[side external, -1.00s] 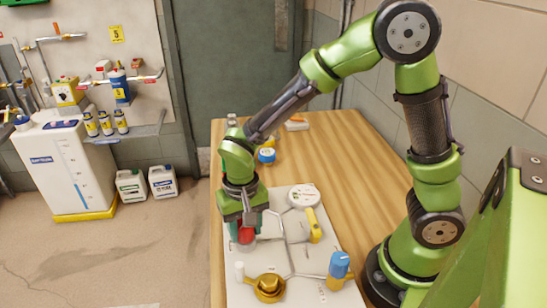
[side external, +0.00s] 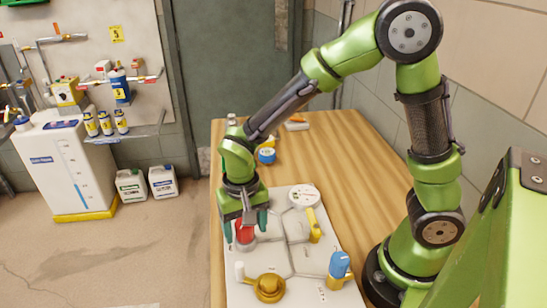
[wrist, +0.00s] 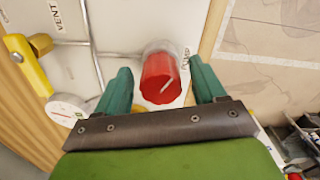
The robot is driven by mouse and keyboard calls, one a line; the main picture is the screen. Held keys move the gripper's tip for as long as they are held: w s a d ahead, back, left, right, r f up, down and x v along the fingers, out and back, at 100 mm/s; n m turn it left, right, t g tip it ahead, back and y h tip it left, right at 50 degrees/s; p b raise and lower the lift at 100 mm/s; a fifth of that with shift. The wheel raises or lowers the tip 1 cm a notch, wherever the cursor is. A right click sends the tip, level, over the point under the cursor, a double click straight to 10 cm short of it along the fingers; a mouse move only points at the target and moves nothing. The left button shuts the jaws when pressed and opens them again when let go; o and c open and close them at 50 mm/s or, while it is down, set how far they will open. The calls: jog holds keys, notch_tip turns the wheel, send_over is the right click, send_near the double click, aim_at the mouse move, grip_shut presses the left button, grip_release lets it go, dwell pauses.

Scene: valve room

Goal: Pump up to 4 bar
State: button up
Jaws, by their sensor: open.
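A red pump knob (side external: 244,233) on a grey metal base stands on the white panel, near its left edge. My gripper (side external: 246,226) is open right above it, with a teal finger on each side of the red knob. In the wrist view the red knob (wrist: 161,80) lies between the open fingers (wrist: 160,85), with gaps on both sides. A round white gauge (side external: 304,196) sits at the far end of the panel; its reading is too small to tell. The gauge's edge (wrist: 66,108) also shows in the wrist view.
A yellow lever (side external: 314,225), a blue knob (side external: 339,265) and a brass wheel (side external: 268,287) stand on the white panel (side external: 310,294). Tape rolls (side external: 266,155) lie behind on the wooden table (side external: 350,160).

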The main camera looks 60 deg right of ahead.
notch_tip(320, 180, up, 17)
dwell(0.4)
jog(key=shift+w+f, duration=0.1)
jog(key=shift+f, duration=0.05)
jog(key=s+d+r+n+t+y, duration=0.1)
jog(key=s+d+n+t+y, duration=0.1)
jog(key=s+d+t, duration=0.5)
jog(key=shift+s+d+r, duration=0.3)
jog(key=shift+s+d, duration=0.6)
jog(key=shift+s, duration=0.05)
jog(key=shift+c, duration=0.3)
dwell(2.3)
